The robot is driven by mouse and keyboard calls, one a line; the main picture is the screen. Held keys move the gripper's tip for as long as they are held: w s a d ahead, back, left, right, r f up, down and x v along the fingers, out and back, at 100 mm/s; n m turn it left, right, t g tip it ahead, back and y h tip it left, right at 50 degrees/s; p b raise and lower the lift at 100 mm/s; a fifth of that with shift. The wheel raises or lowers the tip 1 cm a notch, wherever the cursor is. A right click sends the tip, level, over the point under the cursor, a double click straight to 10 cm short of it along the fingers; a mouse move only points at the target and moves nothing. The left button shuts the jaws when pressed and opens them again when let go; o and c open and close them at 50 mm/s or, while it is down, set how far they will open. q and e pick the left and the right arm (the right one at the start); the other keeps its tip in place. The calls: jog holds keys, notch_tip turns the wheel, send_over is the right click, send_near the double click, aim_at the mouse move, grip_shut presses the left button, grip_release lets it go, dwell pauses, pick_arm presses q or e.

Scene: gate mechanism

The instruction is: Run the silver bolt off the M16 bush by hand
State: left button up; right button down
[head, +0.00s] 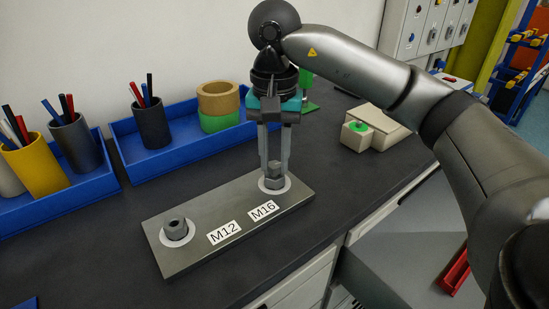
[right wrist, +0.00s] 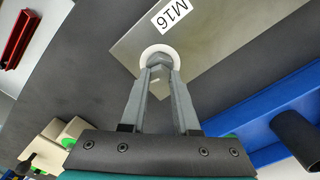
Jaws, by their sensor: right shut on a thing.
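The silver bolt (head: 274,173) stands upright at the M16 bush, inside a white ring (head: 263,186) on the grey metal plate (head: 200,252). My right gripper (head: 274,163) points straight down over it, with its two fingers shut on the bolt's head. In the right wrist view the bolt (right wrist: 161,68) shows between the fingertips (right wrist: 160,76), above the white ring. The fingers hide part of the bolt, and how far it sits in the bush cannot be told. My left gripper is not in view.
A darker grey hex part (head: 176,228) stands at the M12 label (head: 224,232) on the same plate. Blue trays (head: 130,150) with pen cups and rings stand behind. A beige block with a green knob (head: 358,127) lies right. The worktop in front is mostly clear.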

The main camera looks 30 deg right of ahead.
jog(key=shift+n, duration=1.2)
jog(key=shift+r, duration=0.25)
jog(key=shift+r, duration=0.45)
jog(key=shift+r+p, duration=0.1)
jog(key=shift+p, duration=0.2)
jog(key=shift+r+p, duration=1)
jog(key=shift+r, duration=0.35)
jog(key=shift+r, duration=0.2)
jog(key=shift+r+p, duration=0.45)
